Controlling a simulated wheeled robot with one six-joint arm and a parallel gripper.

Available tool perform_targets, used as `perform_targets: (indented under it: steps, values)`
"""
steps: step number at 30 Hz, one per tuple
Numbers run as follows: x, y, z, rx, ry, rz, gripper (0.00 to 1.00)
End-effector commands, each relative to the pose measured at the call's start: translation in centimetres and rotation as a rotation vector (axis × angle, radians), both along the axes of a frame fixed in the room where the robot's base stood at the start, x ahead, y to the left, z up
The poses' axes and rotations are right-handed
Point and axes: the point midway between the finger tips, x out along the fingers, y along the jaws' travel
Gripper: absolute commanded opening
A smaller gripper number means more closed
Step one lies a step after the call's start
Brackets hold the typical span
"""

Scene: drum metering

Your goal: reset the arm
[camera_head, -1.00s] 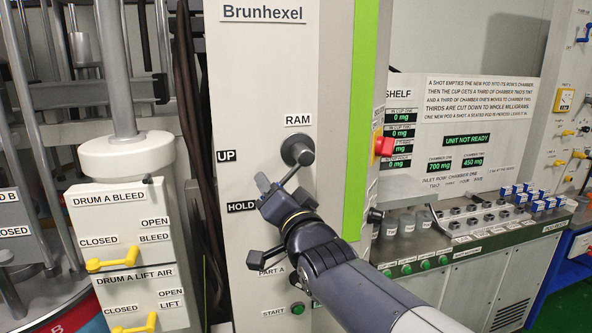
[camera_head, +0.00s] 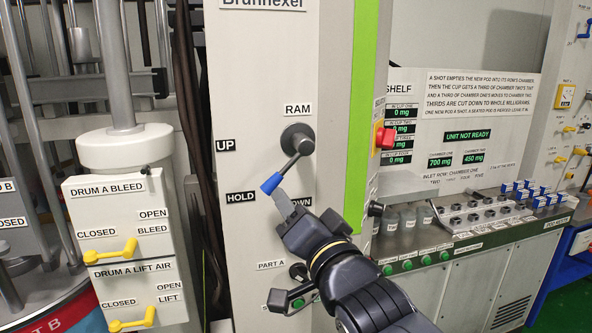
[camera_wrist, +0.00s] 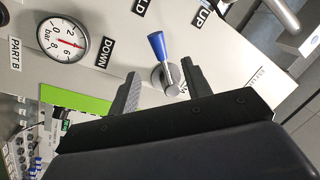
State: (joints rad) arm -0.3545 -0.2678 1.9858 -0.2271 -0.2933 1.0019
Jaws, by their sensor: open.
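My gripper (camera_head: 281,203) is open and empty, just below and right of the blue-tipped handle of the RAM lever (camera_head: 270,184) in the head view. The lever hangs from its round grey hub and slants down-left toward the HOLD label (camera_head: 241,197). In the wrist view the blue handle (camera_wrist: 157,45) shows beyond and between the two spread fingers (camera_wrist: 160,68). No contact with the handle is visible. My wrist hides part of the panel below the DOWN label.
A black lever (camera_head: 281,299) at PART A stands out close below my gripper. A red knob (camera_head: 385,138) is on the panel's right side. Yellow handles (camera_head: 115,252) are on the left boxes. A pressure gauge (camera_wrist: 62,42) shows in the wrist view.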

Motion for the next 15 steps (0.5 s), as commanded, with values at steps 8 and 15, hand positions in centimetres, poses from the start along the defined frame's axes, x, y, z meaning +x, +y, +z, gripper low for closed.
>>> perform_targets:
  steps: [8,15]
  values:
    - [1.3,0.6,0.2,0.0,0.005,0.0,0.46]
    - [4.3,1.9,0.7,0.0,0.003,0.0,0.46]
